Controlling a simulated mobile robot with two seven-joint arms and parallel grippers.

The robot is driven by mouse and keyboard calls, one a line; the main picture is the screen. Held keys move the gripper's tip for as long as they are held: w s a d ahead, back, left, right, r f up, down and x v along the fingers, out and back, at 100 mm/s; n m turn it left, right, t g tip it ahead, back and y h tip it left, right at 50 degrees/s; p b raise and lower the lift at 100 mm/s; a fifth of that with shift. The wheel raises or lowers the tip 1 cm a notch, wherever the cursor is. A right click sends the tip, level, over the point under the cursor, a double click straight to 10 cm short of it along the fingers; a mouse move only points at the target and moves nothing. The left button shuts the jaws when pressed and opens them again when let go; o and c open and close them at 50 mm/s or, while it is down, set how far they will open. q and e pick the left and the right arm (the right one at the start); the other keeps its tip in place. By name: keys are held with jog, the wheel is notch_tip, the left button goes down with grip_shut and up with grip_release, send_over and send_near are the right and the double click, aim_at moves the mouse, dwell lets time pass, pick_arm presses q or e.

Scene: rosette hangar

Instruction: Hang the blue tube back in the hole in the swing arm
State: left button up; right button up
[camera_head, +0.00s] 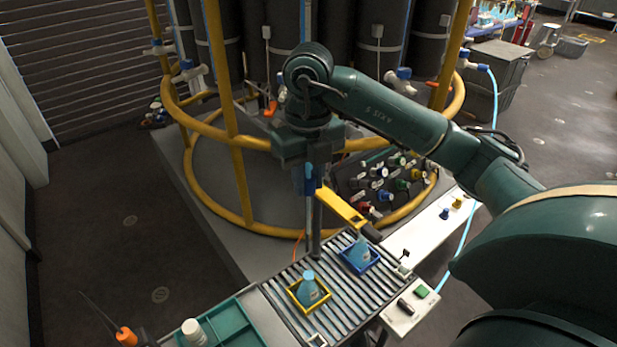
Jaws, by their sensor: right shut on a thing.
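My right arm comes in from the right, and its gripper (309,163) points down, shut on the blue tube (308,182). Only the tube's lower part shows below the gripper; the rest is hidden. The yellow swing arm (341,207) stands just right of and below the tube, near a grey post (315,232), and slants down right to a dark end. In this view the tube overlaps the area by the arm's upper left end; I cannot tell whether they touch. My left gripper is not in view.
A yellow railing (238,142) and a valve panel (384,183) are close behind the gripper. A green tray (225,330) is at the front left.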

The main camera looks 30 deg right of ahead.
jog(key=shift+r+p, duration=0.35)
jog(key=shift+r, duration=0.2)
jog(key=shift+r+p, duration=0.85)
jog(key=shift+r, duration=0.25)
jog(key=shift+r+p, duration=0.55)
jog(key=shift+r, duration=0.05)
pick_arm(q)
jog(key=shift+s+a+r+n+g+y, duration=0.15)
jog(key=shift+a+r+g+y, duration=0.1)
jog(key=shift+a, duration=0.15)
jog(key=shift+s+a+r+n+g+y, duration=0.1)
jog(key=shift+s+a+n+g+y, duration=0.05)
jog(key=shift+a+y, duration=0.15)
pick_arm(e)
jog(key=shift+r, duration=0.3)
